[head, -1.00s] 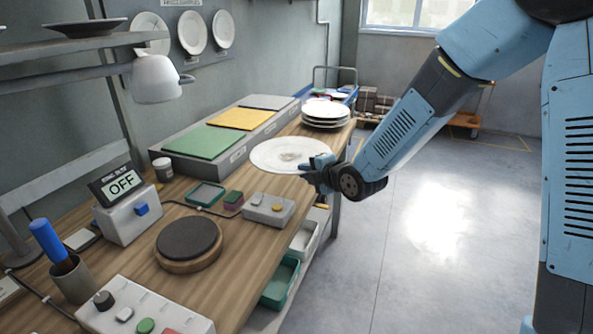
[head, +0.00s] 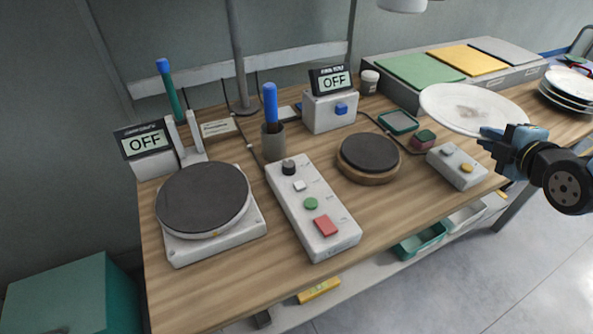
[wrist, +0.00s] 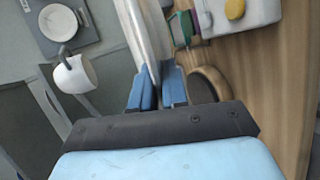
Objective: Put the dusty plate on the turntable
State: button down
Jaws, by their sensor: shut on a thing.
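My gripper (head: 492,136) is shut on the rim of a white plate with a brownish-grey smudge (head: 466,106), the dusty plate. The plate is held roughly level above the right part of the bench. The wrist view shows the plate (wrist: 148,38) edge-on between the blue fingers (wrist: 157,80). A dark round disc on a square white base (head: 203,198) is at the left front of the bench, far left of my gripper. A smaller dark disc on a round wooden base (head: 369,155) is nearer to the plate. Both discs are bare. I cannot tell for certain which is the turntable.
A control box (head: 313,215) with a knob and buttons lies between the discs. A cup holding a blue-handled tool (head: 272,135) stands behind it. Displays on the left (head: 146,143) and back (head: 333,82) read OFF. Stacked plates (head: 570,90) are at right, near coloured pads (head: 420,69).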

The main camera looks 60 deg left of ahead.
jog(key=s+a+r+n+g+y, duration=0.1)
jog(key=s+a+r+n+g, duration=0.1)
jog(key=s, duration=0.7)
jog(key=s+a+r+n+g, duration=0.1)
jog(key=s+a+n+g, duration=0.15)
jog(key=s, duration=0.65)
jog(key=s+a+r+n+g+y, duration=0.1)
jog(key=s+a+r+n+g, duration=0.15)
jog(key=s, duration=0.65)
jog(key=s+d+r+n+g+h, duration=0.1)
jog(key=s+d+n+g, duration=0.15)
jog(key=s, duration=0.95)
jog(key=s+d+n+g+h, duration=0.15)
jog(key=s+d+g, duration=0.25)
jog(key=s, duration=0.8)
jog(key=shift+w+a+f, duration=0.15)
jog(key=shift+a+f, duration=1.6)
jog(key=shift+a, duration=0.6)
jog(key=shift+w+a+f, duration=0.15)
jog(key=shift+a+f, duration=1.6)
jog(key=shift+a, duration=0.6)
jog(key=shift+w+a+f, duration=0.15)
jog(key=shift+a+f, duration=1.6)
jog(key=shift+a, duration=0.6)
notch_tip(320, 180, down, 2)
jog(key=shift+f, duration=0.25)
